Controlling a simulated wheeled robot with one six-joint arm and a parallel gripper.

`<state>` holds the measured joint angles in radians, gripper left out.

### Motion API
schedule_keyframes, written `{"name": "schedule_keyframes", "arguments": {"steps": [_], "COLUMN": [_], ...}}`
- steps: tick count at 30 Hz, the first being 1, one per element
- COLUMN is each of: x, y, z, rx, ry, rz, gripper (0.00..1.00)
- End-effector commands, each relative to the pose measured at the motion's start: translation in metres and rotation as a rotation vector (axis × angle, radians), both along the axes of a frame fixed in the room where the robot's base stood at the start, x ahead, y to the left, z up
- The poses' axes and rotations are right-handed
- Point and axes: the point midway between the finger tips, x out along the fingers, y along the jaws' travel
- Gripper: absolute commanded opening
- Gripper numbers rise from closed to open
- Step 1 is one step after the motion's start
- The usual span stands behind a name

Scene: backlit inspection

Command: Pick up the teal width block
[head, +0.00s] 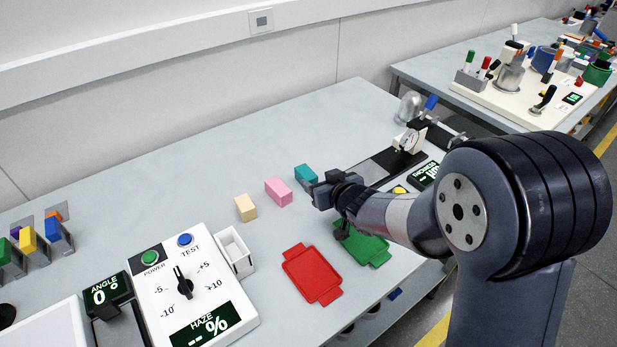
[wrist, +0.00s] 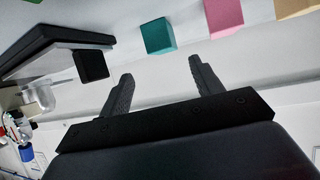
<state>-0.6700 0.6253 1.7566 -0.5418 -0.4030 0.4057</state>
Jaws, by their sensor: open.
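The teal width block (head: 306,173) stands on the grey table at the right end of a row of blocks. It also shows in the wrist view (wrist: 157,36), beyond and between the fingertips. My gripper (head: 318,194) is close to the block's near side in the head view, which hides part of the block's lower edge. In the wrist view my gripper (wrist: 159,68) has its two dark fingers spread, with nothing between them. The block appears apart from the fingers.
A pink block (head: 278,191) and a beige block (head: 245,208) stand left of the teal one. A red tray (head: 312,274) and a green tray (head: 362,247) lie in front. A gauge stand (head: 408,140) is to the right. The table behind the blocks is clear.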

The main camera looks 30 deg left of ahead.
Motion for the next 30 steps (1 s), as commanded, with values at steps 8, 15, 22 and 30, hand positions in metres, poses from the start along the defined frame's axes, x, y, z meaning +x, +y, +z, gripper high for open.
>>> {"name": "schedule_keyframes", "arguments": {"steps": [8, 15, 22, 30], "x": [0.012, 0.025, 0.037, 0.039], "y": [0.014, 0.033, 0.048, 0.050], "z": [-0.009, -0.022, -0.031, -0.032], "rx": [0.000, -0.001, 0.000, 0.001], "ry": [0.000, 0.001, 0.000, -0.001], "rz": [-0.001, 0.001, 0.000, 0.000], "gripper": [0.62, 0.62, 0.62, 0.62]}}
